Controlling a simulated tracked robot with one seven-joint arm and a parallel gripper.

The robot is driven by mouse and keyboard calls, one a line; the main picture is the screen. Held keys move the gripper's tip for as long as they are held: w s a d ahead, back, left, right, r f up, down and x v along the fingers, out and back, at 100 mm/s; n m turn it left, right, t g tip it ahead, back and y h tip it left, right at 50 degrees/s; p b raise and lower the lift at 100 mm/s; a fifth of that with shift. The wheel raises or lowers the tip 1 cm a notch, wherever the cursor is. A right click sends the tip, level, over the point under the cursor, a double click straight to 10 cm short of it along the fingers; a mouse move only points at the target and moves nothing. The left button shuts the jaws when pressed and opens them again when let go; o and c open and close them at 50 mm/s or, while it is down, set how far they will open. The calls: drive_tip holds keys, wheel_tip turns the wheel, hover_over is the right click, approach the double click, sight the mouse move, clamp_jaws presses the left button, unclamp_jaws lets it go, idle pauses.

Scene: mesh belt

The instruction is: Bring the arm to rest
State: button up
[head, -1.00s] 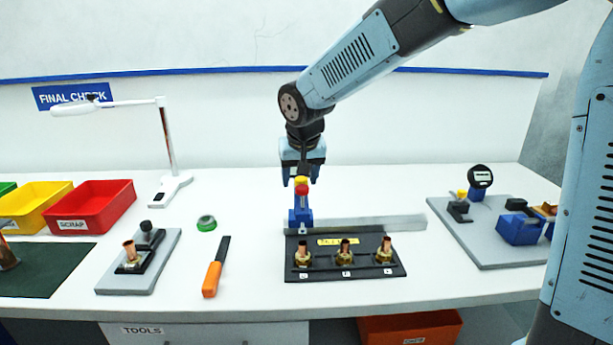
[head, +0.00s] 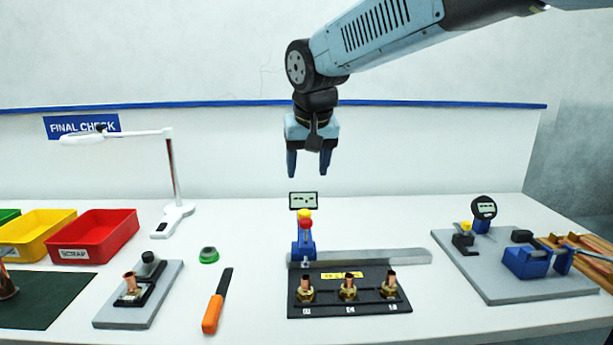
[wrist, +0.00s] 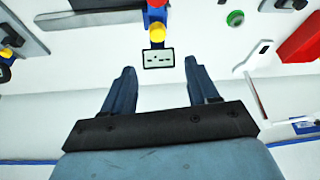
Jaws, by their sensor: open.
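My gripper (head: 309,168) hangs pointing down above the back of the white workbench (head: 365,218). Its two blue fingers are apart with nothing between them. Below it stands a blue fixture (head: 303,240) with a yellow and red top. A small framed card (head: 303,201) stands just behind that fixture. In the wrist view my gripper (wrist: 160,80) is open, and the card (wrist: 158,58) and the yellow top (wrist: 157,33) lie beyond the fingertips. The gripper touches nothing.
A black plate (head: 350,305) holds copper-topped brass fittings at the front. A grey bar (head: 375,257) lies behind it. An orange-handled tool (head: 213,314), a green round item (head: 208,255), a lamp (head: 174,180) and a red bin (head: 95,238) are left. A gauge plate (head: 510,275) is right.

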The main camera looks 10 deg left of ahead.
drive_tip(key=shift+r, duration=0.1)
drive_tip(key=s+d+m+h, duration=0.1)
drive_tip(key=s+d, duration=0.2)
drive_tip(key=d, duration=0.6)
drive_tip(key=s+d+m, duration=0.1)
drive_tip(key=s+d, duration=0.3)
drive_tip(key=d, duration=0.5)
drive_tip(key=s+d+f+m+t, duration=0.1)
drive_tip(key=s+d+f, duration=0.5)
drive_tip(key=s+d, duration=0.5)
drive_tip(key=shift+d+f, duration=0.3)
drive_tip(key=shift+d, duration=0.1)
drive_tip(key=shift+s, duration=0.1)
